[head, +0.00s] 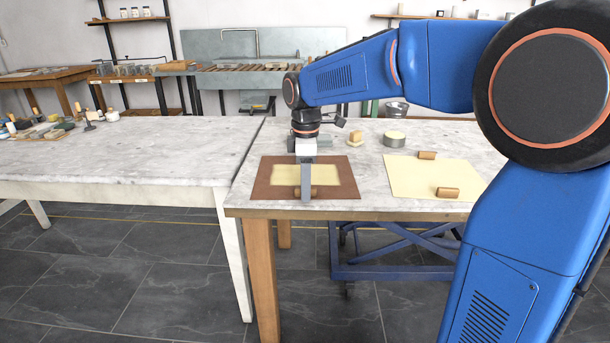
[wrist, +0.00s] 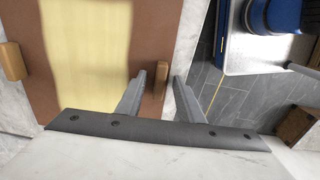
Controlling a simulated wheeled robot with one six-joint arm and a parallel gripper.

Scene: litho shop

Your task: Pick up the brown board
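The brown board (head: 343,188) lies flat on the near left part of the right-hand marble-topped table, with a pale yellow area in its middle. In the wrist view the board (wrist: 152,30) has a wooden block (wrist: 159,80) near its edge and another block (wrist: 12,62) on its opposite side. My gripper (wrist: 159,75) is open, its two fingers apart on either side of the nearer block. In the head view my gripper (head: 306,197) points down over the board's front part and partly hides the nearer block. I cannot tell whether the fingers touch the block.
A pale yellow sheet (head: 415,175) with two wooden blocks lies to the right. A round tin (head: 394,139) and a small wooden piece (head: 355,138) stand behind. Another marble-topped table (head: 120,155) adjoins on the left. A blue lift cart (head: 390,255) stands under the table.

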